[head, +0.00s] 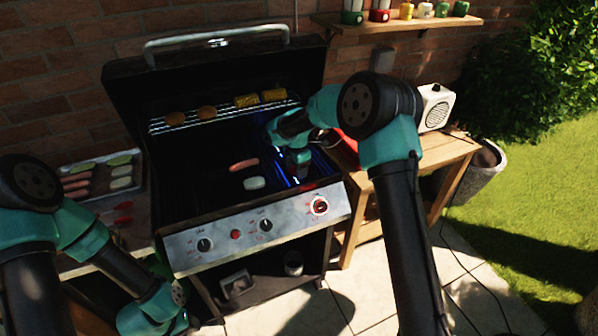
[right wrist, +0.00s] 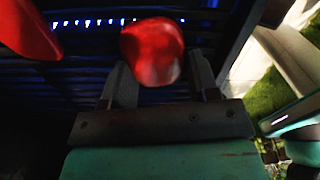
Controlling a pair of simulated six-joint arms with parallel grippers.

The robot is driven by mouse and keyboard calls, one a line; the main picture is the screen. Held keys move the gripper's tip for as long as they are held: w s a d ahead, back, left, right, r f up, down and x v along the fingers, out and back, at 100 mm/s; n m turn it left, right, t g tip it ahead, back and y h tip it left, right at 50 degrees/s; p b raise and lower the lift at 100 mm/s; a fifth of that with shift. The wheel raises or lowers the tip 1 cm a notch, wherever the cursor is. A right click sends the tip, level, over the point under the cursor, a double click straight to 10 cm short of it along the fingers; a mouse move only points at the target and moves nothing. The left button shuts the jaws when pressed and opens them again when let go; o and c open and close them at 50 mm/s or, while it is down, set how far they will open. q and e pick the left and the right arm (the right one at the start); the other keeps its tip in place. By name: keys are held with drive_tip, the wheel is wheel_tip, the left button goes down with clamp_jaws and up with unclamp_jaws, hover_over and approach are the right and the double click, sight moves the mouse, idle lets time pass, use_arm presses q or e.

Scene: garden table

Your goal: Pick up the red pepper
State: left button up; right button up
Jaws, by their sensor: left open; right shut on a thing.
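The red pepper (right wrist: 152,52) sits between the two fingers of my right gripper (right wrist: 165,85) in the right wrist view, and the fingers are shut on it. Dark grill bars show behind it. In the head view my right gripper (head: 299,165) points down over the right part of the grill, beside a blue glow. I cannot make out the pepper there. My left wrist shows at the bottom left of the head view, but its fingertips are not visible.
On the grill (head: 200,195) lie a sausage (head: 243,165) and a pale round piece (head: 254,183). Corn and patties sit on the upper rack (head: 175,121). Another red thing (right wrist: 28,30) shows at the right wrist view's upper left. A food tray (head: 142,178) stands left.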

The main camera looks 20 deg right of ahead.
drive_tip(key=shift+c, duration=0.5)
drive_tip(key=shift+r, duration=1.85)
drive_tip(key=s+a+r, duration=0.1)
drive_tip(key=s+a, duration=0.3)
drive_tip(key=s, duration=1.1)
drive_tip(key=shift+s+a+r, duration=0.15)
drive_tip(key=shift+s, duration=0.1)
drive_tip(key=shift+w+m, duration=0.1)
drive_tip(key=shift+m, duration=0.2)
drive_tip(key=w+d+m, duration=0.2)
drive_tip(key=d+m, duration=0.1)
drive_tip(key=m, duration=0.9)
drive_tip(key=w+d+m, duration=0.2)
drive_tip(key=m, duration=1)
drive_tip(key=shift+w+d+m, duration=0.2)
drive_tip(key=shift+d+m, duration=0.1)
drive_tip(key=shift+d, duration=0.1)
